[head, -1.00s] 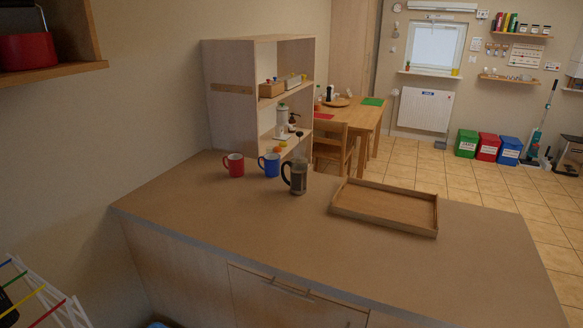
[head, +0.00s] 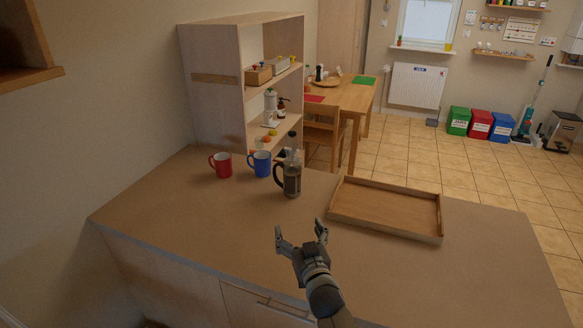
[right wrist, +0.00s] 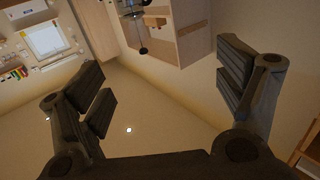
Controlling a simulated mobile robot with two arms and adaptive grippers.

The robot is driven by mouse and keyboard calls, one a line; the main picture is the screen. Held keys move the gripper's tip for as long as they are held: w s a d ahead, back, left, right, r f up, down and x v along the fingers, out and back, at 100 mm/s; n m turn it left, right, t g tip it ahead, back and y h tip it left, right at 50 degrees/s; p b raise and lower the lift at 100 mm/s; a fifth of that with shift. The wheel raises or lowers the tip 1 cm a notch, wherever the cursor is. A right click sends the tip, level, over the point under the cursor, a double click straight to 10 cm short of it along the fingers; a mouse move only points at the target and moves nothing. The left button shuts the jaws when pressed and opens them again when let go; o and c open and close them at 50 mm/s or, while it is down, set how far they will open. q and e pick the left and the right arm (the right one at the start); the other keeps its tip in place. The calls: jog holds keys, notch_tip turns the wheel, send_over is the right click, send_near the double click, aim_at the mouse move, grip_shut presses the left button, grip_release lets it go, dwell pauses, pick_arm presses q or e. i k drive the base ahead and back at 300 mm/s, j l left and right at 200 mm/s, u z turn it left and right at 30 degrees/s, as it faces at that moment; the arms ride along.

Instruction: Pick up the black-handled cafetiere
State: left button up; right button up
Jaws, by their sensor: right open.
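The cafetiere (head: 291,178) stands upright on the counter, with a glass body and a black handle on its left side. My right gripper (head: 300,231) is open and empty, in front of the cafetiere and apart from it in the head view. In the right wrist view its two dark fingers (right wrist: 168,85) are spread wide with nothing between them. A dark round-ended piece, perhaps part of the cafetiere, shows at the top of that view; I cannot tell for sure. My left gripper is not in view.
A blue mug (head: 260,163) stands just left of the cafetiere, and a red mug (head: 221,166) farther left. A wooden tray (head: 389,232) lies to the right. A shelf unit (head: 211,101) stands behind the counter. The front left of the counter (head: 190,225) is clear.

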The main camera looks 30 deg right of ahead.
aim_at(293, 168)
jog(key=i+l, duration=0.7)
jog(key=i, duration=0.2)
